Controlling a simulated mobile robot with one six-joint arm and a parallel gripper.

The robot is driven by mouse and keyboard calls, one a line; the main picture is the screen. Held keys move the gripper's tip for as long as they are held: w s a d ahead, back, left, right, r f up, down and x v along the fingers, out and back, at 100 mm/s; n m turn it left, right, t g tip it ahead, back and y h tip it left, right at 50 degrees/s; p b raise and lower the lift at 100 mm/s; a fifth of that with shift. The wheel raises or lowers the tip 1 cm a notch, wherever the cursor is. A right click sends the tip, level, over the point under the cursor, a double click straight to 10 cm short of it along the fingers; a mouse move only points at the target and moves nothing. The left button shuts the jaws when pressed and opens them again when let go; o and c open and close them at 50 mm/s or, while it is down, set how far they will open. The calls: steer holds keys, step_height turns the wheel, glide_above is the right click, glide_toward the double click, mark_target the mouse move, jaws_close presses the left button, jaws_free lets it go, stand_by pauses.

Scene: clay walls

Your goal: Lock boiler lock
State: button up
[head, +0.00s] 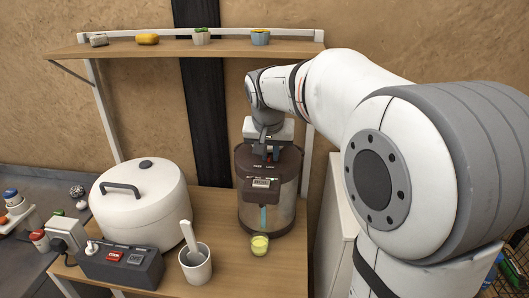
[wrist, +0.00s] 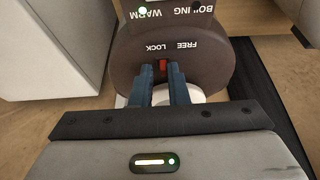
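The boiler (head: 268,208) is a brown and clear cylinder standing on the wooden table. In the wrist view its dark brown lid (wrist: 205,62) shows upside-down labels FREE and LOCK. A small red lock lever (wrist: 162,68) sits beside these labels, nearer to LOCK. My gripper (head: 268,152) is over the boiler lid. In the wrist view its two blue-grey fingers (wrist: 163,78) stand a narrow gap apart, one on each side of the red lever. I cannot tell whether they touch it. The head view hides the lever behind my gripper.
A white rice cooker (head: 138,210) stands left of the boiler. A wooden shelf (head: 180,48) with small items hangs above.

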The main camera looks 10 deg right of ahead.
steer(key=o, duration=0.3)
steer(key=shift+d, duration=0.15)
steer(key=shift+o, duration=0.3)
steer(key=v, duration=0.7)
steer(key=shift+s+r, duration=0.2)
steer(key=shift+r, duration=0.15)
steer(key=s+f+n, duration=0.2)
steer(key=s+f, duration=0.6)
steer(key=s, duration=0.3)
steer(key=s+d+f+n+g+y, duration=0.1)
steer(key=s+f, duration=0.7)
steer(key=s, duration=0.3)
steer(key=shift+d+f+n, duration=0.2)
steer(key=shift+f+n, duration=0.2)
